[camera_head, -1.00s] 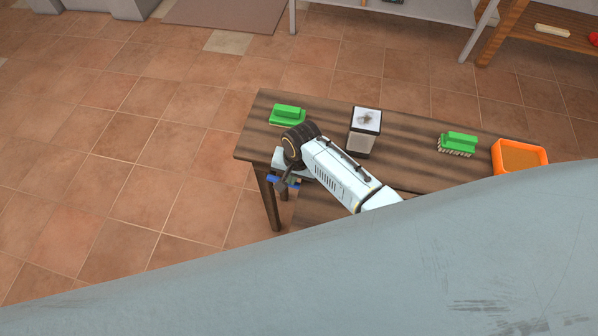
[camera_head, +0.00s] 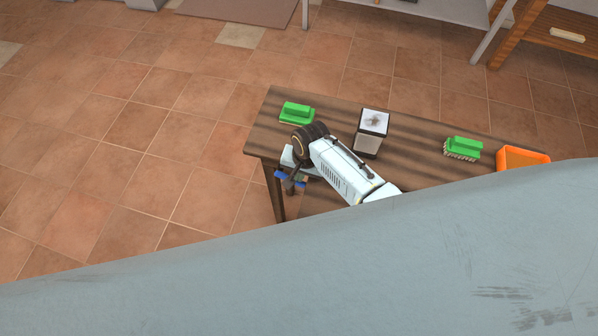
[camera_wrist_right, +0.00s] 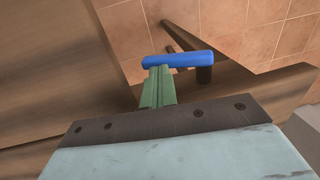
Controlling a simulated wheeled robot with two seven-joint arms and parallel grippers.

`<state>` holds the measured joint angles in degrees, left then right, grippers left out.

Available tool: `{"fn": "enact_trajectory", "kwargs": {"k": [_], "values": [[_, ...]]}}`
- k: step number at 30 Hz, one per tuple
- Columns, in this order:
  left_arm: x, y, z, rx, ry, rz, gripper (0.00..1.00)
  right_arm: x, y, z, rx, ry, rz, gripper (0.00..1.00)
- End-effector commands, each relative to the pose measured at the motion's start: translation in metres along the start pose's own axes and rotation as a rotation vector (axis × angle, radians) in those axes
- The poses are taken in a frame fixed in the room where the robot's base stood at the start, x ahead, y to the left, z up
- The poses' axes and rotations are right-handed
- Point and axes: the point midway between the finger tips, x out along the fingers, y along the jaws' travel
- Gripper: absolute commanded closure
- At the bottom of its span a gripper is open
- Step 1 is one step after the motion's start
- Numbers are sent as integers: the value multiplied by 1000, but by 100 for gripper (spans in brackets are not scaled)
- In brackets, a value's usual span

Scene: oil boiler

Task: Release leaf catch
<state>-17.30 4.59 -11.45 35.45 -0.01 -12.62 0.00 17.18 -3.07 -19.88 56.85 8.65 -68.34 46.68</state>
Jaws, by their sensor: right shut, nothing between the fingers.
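My left gripper is in neither view.
Shelving stands at the top right. The tiled floor (camera_head: 120,150) to the left is clear.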

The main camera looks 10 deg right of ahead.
Motion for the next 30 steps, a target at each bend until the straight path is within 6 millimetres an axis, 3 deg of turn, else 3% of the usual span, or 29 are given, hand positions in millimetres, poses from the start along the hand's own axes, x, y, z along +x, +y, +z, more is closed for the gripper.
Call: {"fn": "enact_trajectory", "kwargs": {"k": [16, 20, 30], "values": [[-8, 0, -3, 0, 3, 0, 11, -11, -1, 0, 0, 0, 0, 100], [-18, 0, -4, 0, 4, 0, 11, -30, -1, 0, 0, 1, -2, 100], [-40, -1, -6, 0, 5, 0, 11, -102, -1, 0, 0, 2, -2, 100]]}}
